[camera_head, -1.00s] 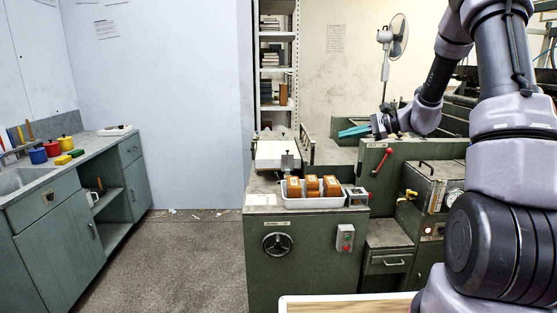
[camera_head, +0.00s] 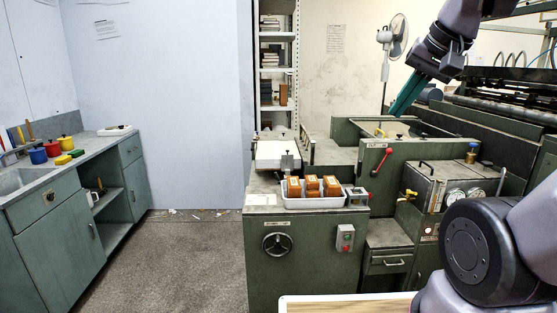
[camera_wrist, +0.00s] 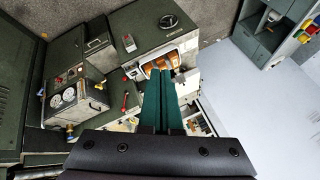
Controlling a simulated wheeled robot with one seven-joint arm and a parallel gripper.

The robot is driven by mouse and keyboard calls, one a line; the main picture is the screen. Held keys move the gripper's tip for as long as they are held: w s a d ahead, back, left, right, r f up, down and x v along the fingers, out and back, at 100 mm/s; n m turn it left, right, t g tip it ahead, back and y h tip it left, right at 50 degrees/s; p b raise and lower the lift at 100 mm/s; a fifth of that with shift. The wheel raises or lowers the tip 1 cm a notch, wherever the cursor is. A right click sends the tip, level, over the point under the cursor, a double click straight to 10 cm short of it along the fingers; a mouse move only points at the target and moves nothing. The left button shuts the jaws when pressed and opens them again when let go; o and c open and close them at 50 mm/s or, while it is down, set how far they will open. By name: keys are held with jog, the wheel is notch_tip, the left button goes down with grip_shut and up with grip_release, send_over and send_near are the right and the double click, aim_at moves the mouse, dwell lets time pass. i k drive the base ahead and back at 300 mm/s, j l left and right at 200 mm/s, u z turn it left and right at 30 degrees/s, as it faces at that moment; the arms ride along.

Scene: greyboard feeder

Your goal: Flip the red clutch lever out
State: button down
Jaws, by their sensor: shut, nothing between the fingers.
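The red clutch lever (camera_head: 381,160) is on the upper front face of the green machine's right block, slanting up to the right. It also shows in the wrist view (camera_wrist: 125,102), left of my fingers. My gripper (camera_head: 394,114) has long teal fingers and is raised above and behind the lever, apart from it. In the wrist view my gripper (camera_wrist: 160,72) shows its two fingers side by side, shut and empty, with the orange blocks far beyond their tips.
A white tray (camera_head: 318,202) with orange blocks (camera_head: 313,184) stands left of the lever. A gauge box (camera_head: 437,184) with a handle and yellow valve stands to the right. A handwheel (camera_head: 278,243) and a button box (camera_head: 345,237) are on the front. Open floor lies left.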

aim_at(389, 151)
jog(key=i+l, duration=0.4)
jog(key=i, duration=0.15)
jog(key=i+l, duration=0.4)
jog(key=i, duration=0.15)
